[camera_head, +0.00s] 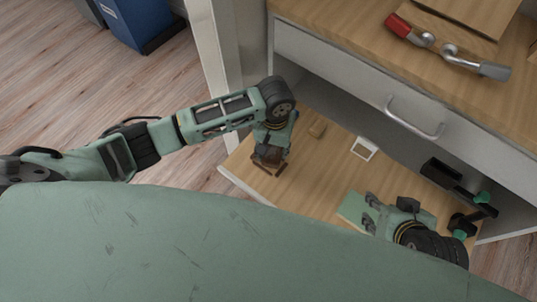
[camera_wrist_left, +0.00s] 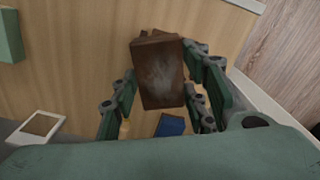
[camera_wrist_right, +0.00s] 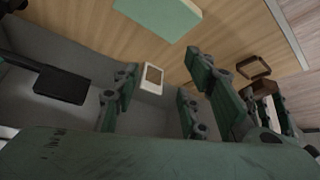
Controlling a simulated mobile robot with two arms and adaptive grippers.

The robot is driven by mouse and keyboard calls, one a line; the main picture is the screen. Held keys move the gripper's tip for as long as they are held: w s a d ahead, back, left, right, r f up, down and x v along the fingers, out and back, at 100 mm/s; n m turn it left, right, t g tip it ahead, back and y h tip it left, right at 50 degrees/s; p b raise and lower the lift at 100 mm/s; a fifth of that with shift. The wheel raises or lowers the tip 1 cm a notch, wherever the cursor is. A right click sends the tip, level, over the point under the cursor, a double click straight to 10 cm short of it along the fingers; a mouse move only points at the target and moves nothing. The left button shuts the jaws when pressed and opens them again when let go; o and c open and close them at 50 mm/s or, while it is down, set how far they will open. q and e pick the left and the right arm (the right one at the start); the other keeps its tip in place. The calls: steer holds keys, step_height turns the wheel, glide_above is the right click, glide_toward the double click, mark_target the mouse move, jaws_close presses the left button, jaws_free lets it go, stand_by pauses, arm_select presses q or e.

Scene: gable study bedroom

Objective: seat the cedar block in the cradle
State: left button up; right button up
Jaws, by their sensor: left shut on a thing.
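My left gripper (camera_head: 273,145) is shut on the cedar block (camera_wrist_left: 160,78), a dark reddish-brown piece. The cradle, a small dark brown square frame (camera_wrist_right: 253,67), lies on the wooden shelf board; the block (camera_wrist_right: 264,88) shows close beside it in the right wrist view. In the left wrist view only the cradle's edge (camera_wrist_left: 155,36) shows past the block, which hides the rest. In the head view the block and cradle (camera_head: 266,168) overlap below the left gripper. I cannot tell whether they touch. My right gripper (camera_head: 370,213) is open and empty above the shelf.
A drawer with a handle (camera_head: 413,120) overhangs the back. A blue thing (camera_wrist_left: 170,125) lies near the left gripper.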

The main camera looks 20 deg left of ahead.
mark_target(268, 154)
arm_select(q)
steer(key=shift+w+a+f, duration=0.2)
steer(key=shift+a+f, duration=0.15)
steer(key=shift+a, duration=0.1)
steer(key=shift+w+a+f, duration=0.15)
steer(key=shift+a+f, duration=0.15)
steer(key=shift+a, duration=0.15)
step_height(268, 154, down, 4)
steer(key=shift+r+b, duration=0.15)
steer(key=shift+b, duration=1.05)
arm_select(e)
steer(key=w+a+r+t+y, duration=0.2)
steer(key=w+a+r+t, duration=0.2)
steer(key=w+r+t, duration=0.3)
steer(key=w+r, duration=0.2)
steer(key=w, duration=0.1)
steer(key=shift+w+r, duration=0.2)
arm_select(q)
steer(key=shift+f, duration=0.25)
arm_select(e)
steer(key=shift+s+f, duration=0.15)
steer(key=shift+f, duration=0.1)
arm_select(q)
steer(key=shift+f, duration=0.1)
steer(key=o, duration=1.2)
arm_select(e)
steer(key=shift+s+f, duration=0.1)
steer(key=shift+f, duration=0.1)
